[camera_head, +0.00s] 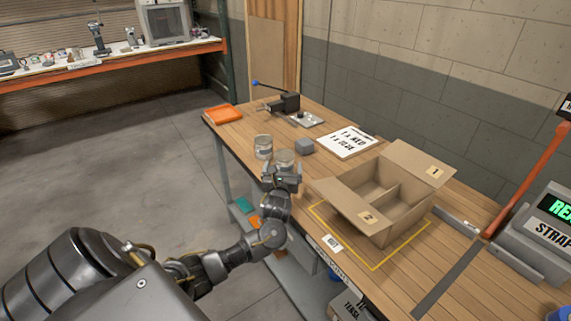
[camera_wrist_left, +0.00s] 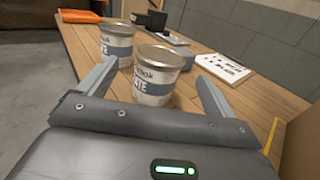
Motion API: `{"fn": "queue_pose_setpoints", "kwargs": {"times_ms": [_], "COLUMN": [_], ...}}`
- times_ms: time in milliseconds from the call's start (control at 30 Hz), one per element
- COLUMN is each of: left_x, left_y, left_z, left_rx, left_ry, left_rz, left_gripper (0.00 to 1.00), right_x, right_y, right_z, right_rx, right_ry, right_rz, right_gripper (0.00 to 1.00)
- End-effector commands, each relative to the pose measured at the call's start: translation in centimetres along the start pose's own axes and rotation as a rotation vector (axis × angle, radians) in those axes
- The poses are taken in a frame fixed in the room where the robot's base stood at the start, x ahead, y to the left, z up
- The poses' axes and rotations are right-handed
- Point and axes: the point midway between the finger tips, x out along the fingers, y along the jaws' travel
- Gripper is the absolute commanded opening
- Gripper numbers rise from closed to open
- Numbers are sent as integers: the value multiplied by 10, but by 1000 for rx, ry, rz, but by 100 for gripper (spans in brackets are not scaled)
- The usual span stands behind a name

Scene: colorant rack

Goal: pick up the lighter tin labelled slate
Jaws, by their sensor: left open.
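Two silver-lidded tins with pale labels stand close together on the wooden bench. The farther tin (camera_head: 263,147) is on the left; in the left wrist view (camera_wrist_left: 117,42) its label ends in what looks like "ATE". The nearer tin (camera_head: 284,159) also shows in the left wrist view (camera_wrist_left: 154,88), where its label ends in "TE". Which is lighter cannot be told by looking. My left gripper (camera_head: 283,174) is open at the nearer tin; in the left wrist view its fingers (camera_wrist_left: 157,66) spread to either side of that tin, without visible contact. My right gripper is out of view.
An open cardboard box (camera_head: 375,222) with a divider stands right of the gripper inside a yellow outline. A grey block (camera_head: 304,146), a clipboard (camera_head: 347,142), a black clamp-like device (camera_head: 287,102) and an orange tray (camera_head: 222,114) lie beyond. The bench's left edge is close to the tins.

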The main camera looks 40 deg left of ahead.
Motion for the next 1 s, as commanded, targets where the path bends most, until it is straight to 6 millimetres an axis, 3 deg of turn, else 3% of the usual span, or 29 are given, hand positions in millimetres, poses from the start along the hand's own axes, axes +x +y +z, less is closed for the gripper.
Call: {"fn": "queue_pose_setpoints", "kwargs": {"times_ms": [100,300,700,1000], "left_x": [14,19,66,70], "left_y": [-1,-2,0,-1], "left_z": [0,0,0,0], "left_rx": [0,-2,-1,-2], "left_ry": [0,2,1,2], "left_rz": [-1,-3,-3,-4], "left_gripper": [91,91,91,91], "right_x": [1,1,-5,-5], "right_y": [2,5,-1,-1], "right_z": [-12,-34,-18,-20], "right_rx": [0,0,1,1], "right_ry": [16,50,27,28], "right_rz": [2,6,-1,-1], "right_gripper": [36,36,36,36]}}
